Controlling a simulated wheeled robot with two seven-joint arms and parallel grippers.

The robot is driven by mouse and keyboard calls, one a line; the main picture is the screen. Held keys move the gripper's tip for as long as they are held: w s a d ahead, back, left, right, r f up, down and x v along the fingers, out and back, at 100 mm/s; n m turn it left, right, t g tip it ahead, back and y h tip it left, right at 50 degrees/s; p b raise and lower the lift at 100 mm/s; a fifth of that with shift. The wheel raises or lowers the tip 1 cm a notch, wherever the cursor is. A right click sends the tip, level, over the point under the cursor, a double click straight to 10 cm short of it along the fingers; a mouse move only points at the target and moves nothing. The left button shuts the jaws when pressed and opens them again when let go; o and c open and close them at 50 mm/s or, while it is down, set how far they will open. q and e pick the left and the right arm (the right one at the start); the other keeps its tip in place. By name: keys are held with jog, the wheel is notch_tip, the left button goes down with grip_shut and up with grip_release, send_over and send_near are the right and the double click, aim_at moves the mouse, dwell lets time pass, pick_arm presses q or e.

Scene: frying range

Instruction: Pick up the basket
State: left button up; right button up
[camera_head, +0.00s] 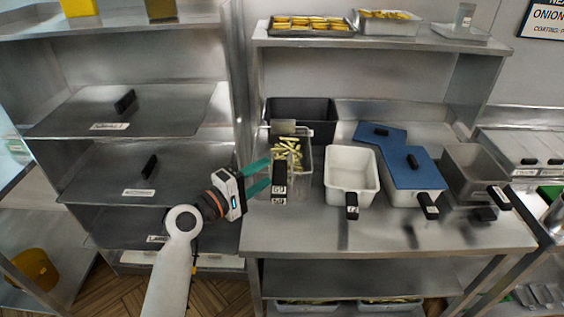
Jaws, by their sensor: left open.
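A fry basket (304,166) with pale cut fries in it stands on the steel counter, left of the white container. Its black handle (279,177) points toward the counter's front edge and carries small white labels. My left gripper (268,173) is open, with its two teal fingers pointing right. The fingertips are close to the left side of the handle. I cannot tell whether they touch it. My right gripper is not in view.
The steel counter (380,237) is bare along its front. A white container (350,168), a blue-lidded container (412,168) and a grey pan (472,172) stand to the right. A dark bin (318,110) is behind the basket. Steel shelving (130,110) stands at left.

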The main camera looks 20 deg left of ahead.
aim_at(275, 168)
pick_arm(q)
jog(key=p+x, duration=0.1)
jog(key=x, duration=0.3)
jog(key=shift+w+d+f, duration=0.1)
jog(key=shift+w+d, duration=0.1)
jog(key=shift+d, duration=0.1)
jog(key=shift+s+a, duration=0.1)
jog(key=shift+c, duration=0.4)
grip_shut()
